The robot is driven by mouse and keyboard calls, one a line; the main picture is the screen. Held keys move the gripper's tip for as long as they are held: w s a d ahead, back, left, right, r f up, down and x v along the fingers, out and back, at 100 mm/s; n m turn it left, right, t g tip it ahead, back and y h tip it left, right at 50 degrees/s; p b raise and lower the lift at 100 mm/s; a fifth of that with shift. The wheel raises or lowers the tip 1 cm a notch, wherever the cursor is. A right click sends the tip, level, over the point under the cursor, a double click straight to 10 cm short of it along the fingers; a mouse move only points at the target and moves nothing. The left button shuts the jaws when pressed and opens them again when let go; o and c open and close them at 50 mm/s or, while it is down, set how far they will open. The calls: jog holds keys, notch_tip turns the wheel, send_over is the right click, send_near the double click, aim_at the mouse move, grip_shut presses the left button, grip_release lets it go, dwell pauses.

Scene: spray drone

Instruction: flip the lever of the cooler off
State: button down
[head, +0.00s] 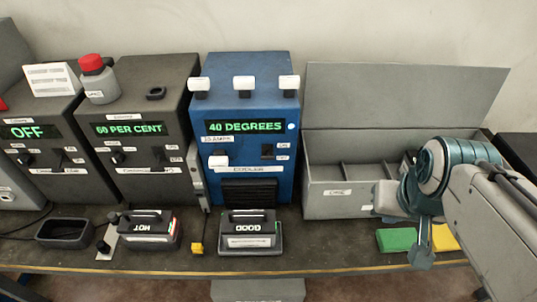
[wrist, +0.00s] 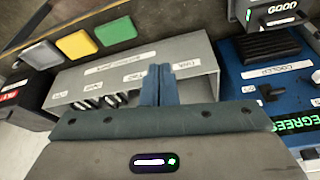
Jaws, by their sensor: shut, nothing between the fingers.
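The cooler (head: 250,98) is a blue box in the middle of the head view, with a lit display reading "40 DEGREES". Its lever (head: 268,151) is small and dark, beside two small white labels on the right of the front. Which way the lever points is too small to tell. The cooler also shows at the right edge of the wrist view (wrist: 235,75), seen upside down. My gripper (head: 421,258) is to the right of the cooler and apart from it, in front of the grey case. In the wrist view its fingers (wrist: 158,72) are together and empty.
The open grey case (head: 340,203) stands right of the cooler. Green (head: 397,239) and yellow (head: 445,238) blocks lie near my gripper. A black block marked "GOOD" (head: 249,224) sits before the cooler. Two dark machines (head: 150,100) (head: 45,125) stand to its left.

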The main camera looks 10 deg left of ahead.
jog(key=w+a+r+n+b, duration=0.2)
jog(key=w+a+r, duration=0.3)
jog(key=w+a, duration=0.4)
notch_tip(320, 180, up, 3)
jog(key=y+b, duration=0.1)
jog(key=y, duration=0.1)
send_over(268, 157)
jog(key=s+d, duration=0.3)
jog(key=s, duration=0.1)
jog(key=shift+s+a+r+n, duration=0.1)
jog(key=shift+s+a+n, duration=0.15)
jog(key=shift+n, duration=0.15)
jog(key=p+x, duration=0.2)
jog(key=x, duration=1)
jog(key=shift+s+d+f, duration=0.1)
jog(key=shift+s+f, duration=0.05)
jog(key=shift+f, duration=0.9)
jog(key=shift+f+b, duration=0.2)
jog(key=shift+b, duration=0.4)
jog(key=shift+b, duration=0.35)
